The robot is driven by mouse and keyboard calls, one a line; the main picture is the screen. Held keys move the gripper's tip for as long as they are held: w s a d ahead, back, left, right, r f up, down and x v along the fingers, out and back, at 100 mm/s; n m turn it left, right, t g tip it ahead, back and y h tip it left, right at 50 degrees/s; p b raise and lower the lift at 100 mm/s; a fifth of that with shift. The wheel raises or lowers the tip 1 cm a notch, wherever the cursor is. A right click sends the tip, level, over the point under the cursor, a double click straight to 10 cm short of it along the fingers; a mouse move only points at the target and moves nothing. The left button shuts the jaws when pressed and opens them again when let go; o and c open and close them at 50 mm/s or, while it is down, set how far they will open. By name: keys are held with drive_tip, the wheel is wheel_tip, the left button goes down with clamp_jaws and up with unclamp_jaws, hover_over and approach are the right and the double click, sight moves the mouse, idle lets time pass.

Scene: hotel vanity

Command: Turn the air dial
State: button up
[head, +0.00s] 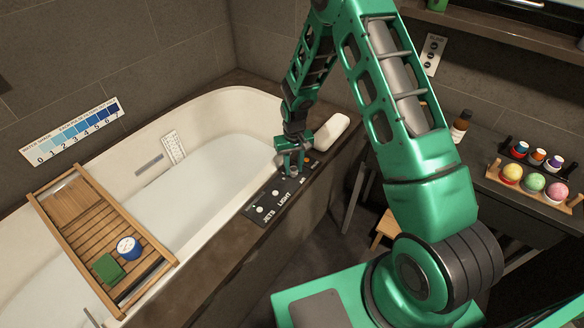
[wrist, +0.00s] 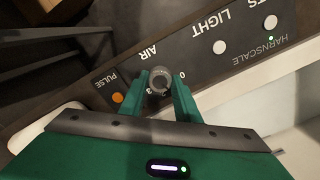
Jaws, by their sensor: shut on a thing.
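The air dial (wrist: 159,82) is a round grey knob on the dark control panel, beside the word AIR, with small numbers printed around it. In the wrist view my gripper (wrist: 160,95) has its two green fingers on either side of the dial and is shut on it. In the head view my gripper (head: 294,163) is down at the panel (head: 254,211) on the tub's edge, and it hides the dial there.
The panel also carries a white light button (wrist: 219,47), a white jets button (wrist: 270,22) and an orange pulse button (wrist: 117,98). A white bathtub (head: 240,100) lies left of the panel, with a wooden tray (head: 75,215) across it. A white cushion (head: 331,132) is just behind my gripper.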

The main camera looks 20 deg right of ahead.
sight(294, 169)
drive_tip(key=o, duration=1)
drive_tip(key=shift+o, duration=0.2)
wheel_tip(294, 169, up, 11)
drive_tip(key=shift+f, duration=0.15)
